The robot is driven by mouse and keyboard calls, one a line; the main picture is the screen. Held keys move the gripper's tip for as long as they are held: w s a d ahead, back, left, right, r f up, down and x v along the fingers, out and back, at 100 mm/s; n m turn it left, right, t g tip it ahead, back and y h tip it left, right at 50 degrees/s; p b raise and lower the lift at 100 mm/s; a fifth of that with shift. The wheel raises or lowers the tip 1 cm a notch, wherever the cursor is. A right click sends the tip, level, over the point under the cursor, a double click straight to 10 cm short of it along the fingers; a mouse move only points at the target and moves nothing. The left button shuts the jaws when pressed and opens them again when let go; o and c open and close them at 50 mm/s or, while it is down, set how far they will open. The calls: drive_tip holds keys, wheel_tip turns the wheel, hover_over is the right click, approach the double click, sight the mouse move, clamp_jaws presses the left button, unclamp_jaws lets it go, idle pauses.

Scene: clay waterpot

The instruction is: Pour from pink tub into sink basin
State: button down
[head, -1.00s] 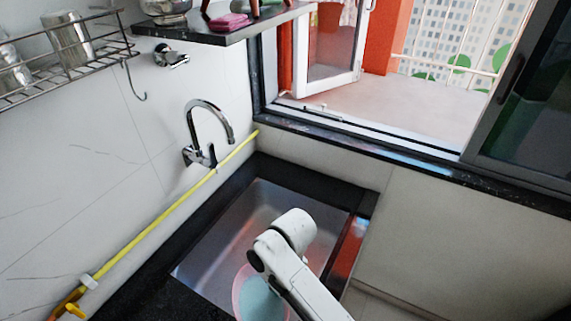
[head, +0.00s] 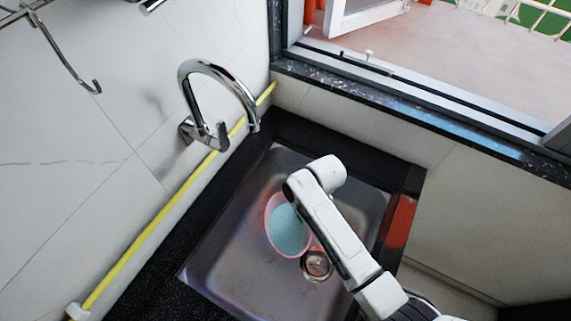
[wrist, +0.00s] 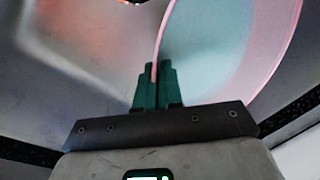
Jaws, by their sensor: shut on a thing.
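The pink tub (head: 271,238) is over the sink basin in the head view, with pale blue-green contents showing inside its pink rim. I cannot tell how far it is tilted. In the wrist view the pink tub (wrist: 290,25) fills the upper right. My gripper (wrist: 153,75) is shut on the tub's thin wall, with one green finger on each side. In the head view my arm hides the gripper. The sink basin (head: 225,262) is grey metal, set in a black counter, and its round drain (head: 317,264) shows just below and right of the tub.
A chrome faucet (head: 215,85) curves out from the tiled wall at the left of the basin. A yellow hose (head: 165,211) runs along that wall. The window sill (head: 420,110) lies behind, and a red strip (head: 401,222) lies along the basin's right edge.

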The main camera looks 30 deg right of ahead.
drive_tip(key=w+a+r+n+t+y, duration=0.1)
drive_tip(key=w+r+t, duration=0.3)
drive_tip(key=w+r, duration=0.2)
drive_tip(key=shift+w+a+t+p, duration=0.25)
drive_tip(key=shift+w+t+p, duration=0.15)
drive_tip(key=shift+w, duration=0.85)
drive_tip(key=shift+s+r, duration=0.1)
drive_tip(key=shift+r, duration=0.05)
idle(0.5)
drive_tip(key=shift+s+r+t, duration=0.15)
drive_tip(key=shift+r+t, duration=0.05)
drive_tip(key=shift+t, duration=0.5)
